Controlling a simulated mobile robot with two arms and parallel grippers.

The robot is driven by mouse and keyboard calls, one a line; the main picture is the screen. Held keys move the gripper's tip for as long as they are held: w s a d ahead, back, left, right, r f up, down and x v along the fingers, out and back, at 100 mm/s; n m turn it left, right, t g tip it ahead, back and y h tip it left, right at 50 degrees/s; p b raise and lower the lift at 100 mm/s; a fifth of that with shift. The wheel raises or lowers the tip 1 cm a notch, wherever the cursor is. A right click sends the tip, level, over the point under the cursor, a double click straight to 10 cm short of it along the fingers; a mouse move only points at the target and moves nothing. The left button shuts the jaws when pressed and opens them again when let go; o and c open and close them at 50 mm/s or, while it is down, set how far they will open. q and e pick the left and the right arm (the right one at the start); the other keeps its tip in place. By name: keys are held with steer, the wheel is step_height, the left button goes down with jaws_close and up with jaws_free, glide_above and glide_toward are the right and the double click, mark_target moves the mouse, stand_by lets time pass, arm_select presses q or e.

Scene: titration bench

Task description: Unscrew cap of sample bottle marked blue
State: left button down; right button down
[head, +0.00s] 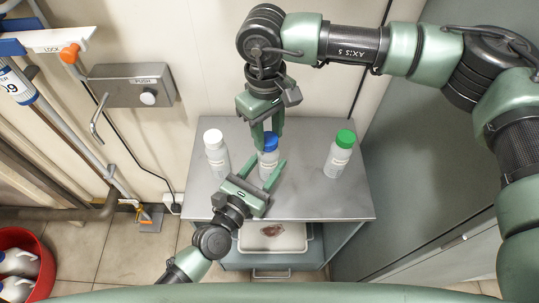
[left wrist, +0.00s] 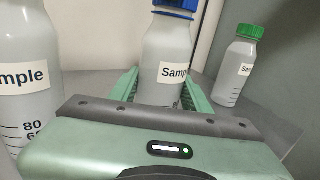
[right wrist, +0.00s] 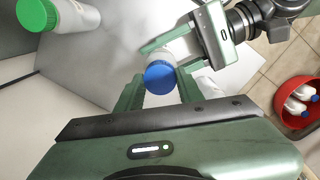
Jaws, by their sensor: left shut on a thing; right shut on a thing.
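The blue-capped sample bottle (head: 268,160) stands upright on the grey bench top between a white-capped and a green-capped bottle. My left gripper (head: 266,175) is shut on the body of this bottle from the front; its fingers flank the bottle in the left wrist view (left wrist: 165,88). My right gripper (head: 268,133) comes from above and behind, shut on the blue cap (right wrist: 160,77). The cap sits on the bottle neck. The bottle's lower part is partly hidden by the left gripper.
The white-capped bottle (head: 216,153) stands close on the left and the green-capped bottle (head: 340,154) farther right. The bench top (head: 310,200) is clear at its front right. A tray (head: 290,238) sits below. A red bucket (head: 42,262) with bottles stands on the floor at left.

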steer(key=shift+d+f, duration=0.2)
steer(key=shift+d, duration=0.05)
steer(key=c, duration=1)
jaws_free()
steer(key=shift+c, duration=0.2)
steer(key=m, duration=0.4)
steer(key=shift+a, duration=0.1)
arm_select(q)
steer(key=shift+a+f, duration=0.1)
arm_select(e)
steer(key=m, duration=0.4)
steer(key=shift+m, duration=0.4)
arm_select(q)
steer(key=shift+a, duration=0.1)
arm_select(e)
steer(key=m, duration=0.4)
steer(key=shift+a, duration=0.15)
arm_select(q)
steer(key=shift+a, duration=0.1)
arm_select(e)
steer(key=m, duration=0.4)
steer(key=shift+a+m, duration=0.1)
steer(key=shift+m, duration=0.2)
